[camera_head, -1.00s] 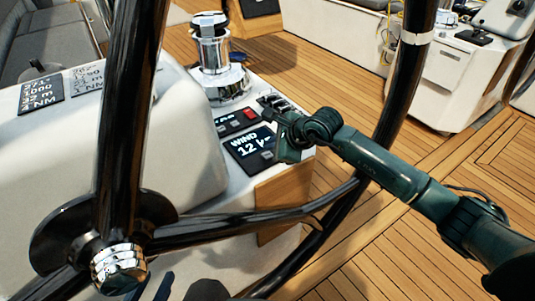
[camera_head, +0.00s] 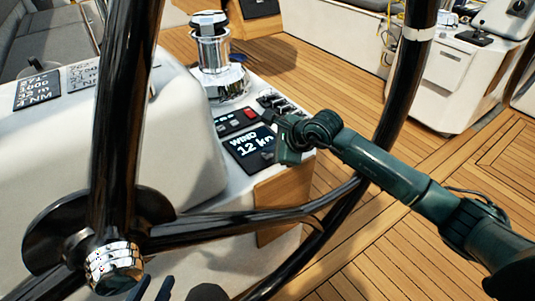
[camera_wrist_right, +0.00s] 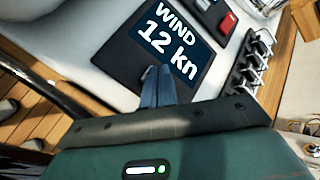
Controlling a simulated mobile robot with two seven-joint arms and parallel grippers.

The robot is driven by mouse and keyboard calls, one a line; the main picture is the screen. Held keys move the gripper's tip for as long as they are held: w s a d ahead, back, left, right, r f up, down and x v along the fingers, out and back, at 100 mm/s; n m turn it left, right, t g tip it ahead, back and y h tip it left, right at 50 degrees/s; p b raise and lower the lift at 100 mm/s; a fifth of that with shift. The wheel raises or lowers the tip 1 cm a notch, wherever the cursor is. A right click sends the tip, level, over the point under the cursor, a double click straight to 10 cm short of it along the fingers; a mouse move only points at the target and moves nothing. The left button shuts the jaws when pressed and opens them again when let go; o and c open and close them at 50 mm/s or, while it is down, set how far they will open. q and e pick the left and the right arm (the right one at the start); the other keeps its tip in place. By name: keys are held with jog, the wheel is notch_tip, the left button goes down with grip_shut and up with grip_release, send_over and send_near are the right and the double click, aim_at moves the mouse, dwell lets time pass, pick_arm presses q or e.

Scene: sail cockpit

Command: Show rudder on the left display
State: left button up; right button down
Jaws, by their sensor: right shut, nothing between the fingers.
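A dark display (camera_head: 250,147) on the white console reads "WIND 12 kn" in white; it also fills the upper middle of the right wrist view (camera_wrist_right: 168,40). My right gripper (camera_head: 278,156) is at its right edge. In the right wrist view its fingers (camera_wrist_right: 158,72) are together and empty, with the tips over the display's lower edge; contact cannot be told. Two more displays with several lines of numbers, one further left (camera_head: 38,90) and one beside it (camera_head: 83,75), stand on the console top. My left gripper (camera_head: 153,289) barely shows at the bottom edge, behind the wheel hub.
A large black steering wheel (camera_head: 118,130) with a chrome hub (camera_head: 113,267) stands in front of the console. A chrome winch (camera_head: 212,55) rises behind. A small panel with a red button (camera_head: 236,121) and a row of switches (camera_head: 280,106) lie near the display. Teak deck is clear at right.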

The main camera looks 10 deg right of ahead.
aim_at(271, 156)
jog(key=shift+f, duration=0.3)
jog(key=shift+r, duration=0.1)
dwell(0.4)
jog(key=shift+r, duration=0.8)
jog(key=shift+p, duration=0.3)
jog(key=shift+r+p, duration=1.45)
jog(key=shift+r, duration=1.1)
